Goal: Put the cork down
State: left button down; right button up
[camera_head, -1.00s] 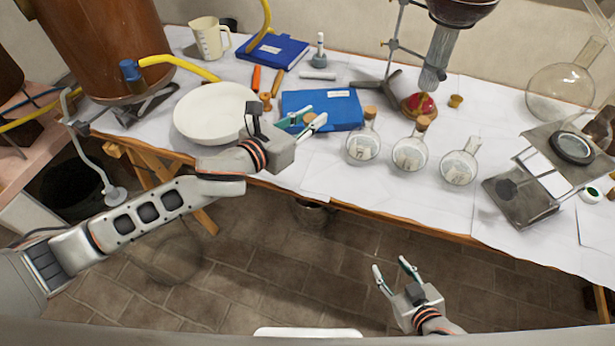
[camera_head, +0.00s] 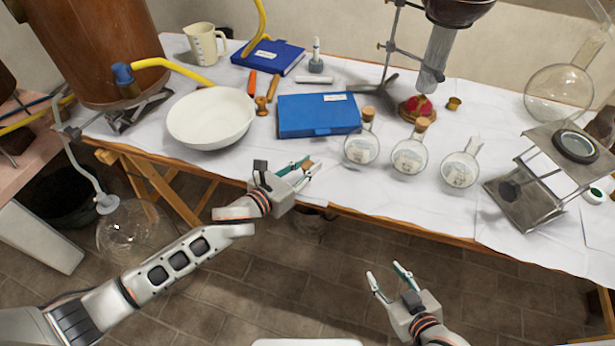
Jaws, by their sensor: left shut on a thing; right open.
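My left gripper (camera_head: 297,172) is shut on a small brown cork (camera_head: 308,165). It holds the cork by the table's front edge, in front of the blue box; whether the cork touches the table cannot be told. My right gripper (camera_head: 389,282) is open and empty, low in front of the table, over the floor. The white-clothed table (camera_head: 300,155) has bare cloth around the cork. Of the three round flasks, the left one (camera_head: 361,148) and the middle one (camera_head: 409,156) have corks in their necks. The right flask (camera_head: 460,170) has an open neck.
A blue box (camera_head: 318,115) lies behind the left gripper, and a white bowl (camera_head: 210,118) stands to its left. A metal stand (camera_head: 530,195) is at the right. Another small cork-like piece (camera_head: 453,104) stands farther back. Clear cloth lies between box and flasks' front.

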pick_arm(q)
jog(key=shift+f+b, duration=0.45)
jog(key=shift+f, duration=1.65)
jog(key=shift+f, duration=0.1)
jog(key=shift+f, duration=0.15)
jog(key=c, duration=1.8)
grip_release()
jog(key=shift+c, duration=0.2)
